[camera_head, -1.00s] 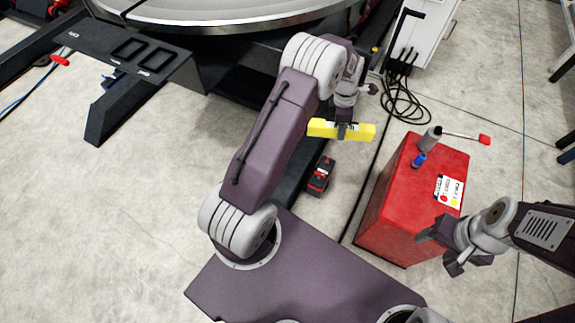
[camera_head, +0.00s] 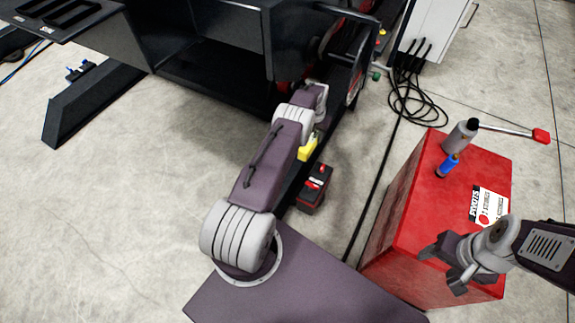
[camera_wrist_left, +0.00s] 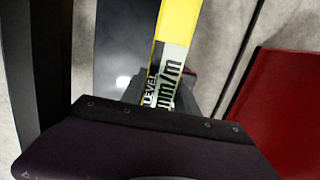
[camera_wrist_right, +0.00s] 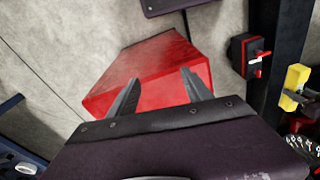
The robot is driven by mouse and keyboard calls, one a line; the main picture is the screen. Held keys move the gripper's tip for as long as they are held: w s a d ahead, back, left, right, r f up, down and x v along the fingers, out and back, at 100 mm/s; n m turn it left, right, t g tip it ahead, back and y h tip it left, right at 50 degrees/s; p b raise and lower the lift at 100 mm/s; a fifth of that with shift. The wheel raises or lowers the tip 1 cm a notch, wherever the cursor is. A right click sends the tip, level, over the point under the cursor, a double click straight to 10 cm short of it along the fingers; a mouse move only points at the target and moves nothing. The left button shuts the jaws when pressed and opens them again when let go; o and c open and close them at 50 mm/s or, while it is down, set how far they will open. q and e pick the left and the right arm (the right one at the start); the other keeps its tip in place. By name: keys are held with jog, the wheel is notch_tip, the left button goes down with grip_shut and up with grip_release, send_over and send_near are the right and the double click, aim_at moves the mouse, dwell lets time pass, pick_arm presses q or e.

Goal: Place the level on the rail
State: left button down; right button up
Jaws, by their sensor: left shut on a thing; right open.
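The yellow level (camera_head: 308,148) is held by my left gripper (camera_wrist_right: 293,98) beside the dark positioner frame, partly hidden behind my left forearm in the head view. In the left wrist view the level (camera_wrist_left: 176,50) runs up from the jaws, with printing on its side. It also shows at the right of the right wrist view (camera_wrist_right: 297,77). My right gripper (camera_head: 445,268) is open and empty, in front of the red cabinet. I cannot tell which part is the rail, or whether the level touches the dark beam (camera_head: 292,190) near it.
Cables (camera_head: 415,105) lie behind.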

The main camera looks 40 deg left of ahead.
pick_arm(q)
jog(key=shift+s+r, duration=0.1)
jog(key=shift+r, duration=0.05)
jog(key=shift+s+a+f+p, duration=0.25)
jog(key=shift+s+f+p, duration=0.1)
jog(key=shift+s, duration=0.25)
jog(key=shift+s+a+f+p, duration=0.2)
jog(key=shift+s+a+p, duration=0.1)
jog(key=shift+s, duration=0.25)
jog(key=s+a+f, duration=0.1)
jog(key=s+f, duration=0.1)
jog(key=s+a+f+b, duration=0.1)
jog(key=s+f, duration=0.1)
jog(key=s, duration=0.1)
jog(key=s+a+f, duration=0.1)
jog(key=s+f, duration=0.1)
jog(key=s, duration=0.1)
jog(key=shift+s+a+b, duration=0.1)
jog(key=shift+a+b, duration=0.2)
jog(key=shift+b, duration=0.1)
notch_tip(320, 180, down, 4)
jog(key=b, duration=0.3)
jog(key=shift+f, duration=0.15)
jog(key=shift+r, duration=0.2)
jog(key=shift+f, duration=0.15)
jog(key=c, duration=0.9)
grip_release()
